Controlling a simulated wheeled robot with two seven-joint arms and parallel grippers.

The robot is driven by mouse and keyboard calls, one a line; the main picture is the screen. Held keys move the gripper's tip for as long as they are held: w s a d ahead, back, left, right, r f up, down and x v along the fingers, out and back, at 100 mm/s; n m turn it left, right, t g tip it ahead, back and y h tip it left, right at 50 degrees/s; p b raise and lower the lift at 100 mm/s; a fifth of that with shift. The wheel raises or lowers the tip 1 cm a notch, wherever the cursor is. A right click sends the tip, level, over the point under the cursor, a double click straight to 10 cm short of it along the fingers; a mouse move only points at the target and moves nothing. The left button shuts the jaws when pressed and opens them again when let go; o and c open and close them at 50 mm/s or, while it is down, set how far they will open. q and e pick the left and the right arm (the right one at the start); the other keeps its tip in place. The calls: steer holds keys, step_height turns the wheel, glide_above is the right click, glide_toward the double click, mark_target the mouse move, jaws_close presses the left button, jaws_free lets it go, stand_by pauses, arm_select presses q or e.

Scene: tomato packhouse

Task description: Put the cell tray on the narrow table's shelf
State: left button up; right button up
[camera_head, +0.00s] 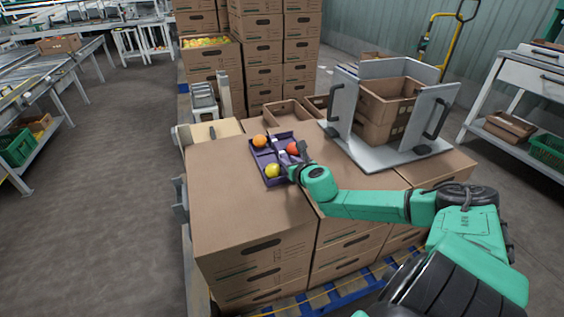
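The cell tray (262,160) is dark purple and lies on top of the stacked cartons in the middle. An orange fruit (260,141), a red one (293,148) and a yellow one (272,171) sit in separate cells. My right gripper (295,163) is at the tray's right side, by the red and yellow fruits. Its wrist hides the fingers' grip, so I cannot tell whether they are closed on the rim. My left gripper is out of view. A white table (526,74) at the right has a low shelf (493,134); I cannot tell whether it is the narrow table.
A grey metal fixture (343,105) holding a brown crate (388,105) stands on the cartons right of the tray. Tall carton stacks (262,52) rise behind. The low shelf holds a brown box (510,126) and a green crate (547,149). Floor at left is clear.

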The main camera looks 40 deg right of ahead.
mark_target(286, 159)
steer(key=x, duration=0.3)
steer(key=shift+w+f, duration=0.1)
steer(key=shift+f, duration=0.1)
steer(key=shift+r, duration=0.1)
jaws_close()
